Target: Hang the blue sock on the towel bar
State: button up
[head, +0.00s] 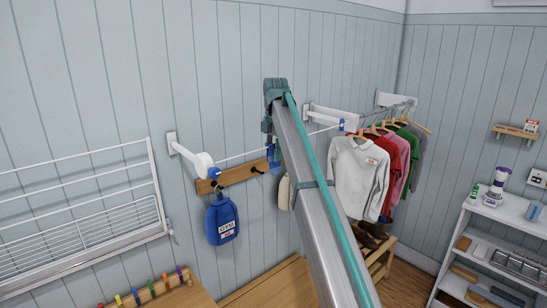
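My arm reaches up across the middle of the head view, and its end bends down at the wall. My gripper (267,127) points down there and is mostly hidden behind my arm link, so its fingers cannot be made out. A small blue cloth-like patch (273,156), possibly the blue sock, shows just below it beside the arm. Whether it is held or hangs there is unclear. A thin white line or bar (240,154) runs from a white round wall fixture (203,162) behind my arm to a white bracket (330,116). I cannot tell whether this is the towel bar.
A blue bag (221,220) hangs from a wooden hook rail (236,176). A white wire drying rack (80,220) is on the left wall. Several garments (362,178) hang on a rod at right. A white shelf unit (505,235) stands far right.

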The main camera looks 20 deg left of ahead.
grip_shut()
jog(key=shift+r+p, duration=1.75)
jog(key=shift+r, duration=2.6)
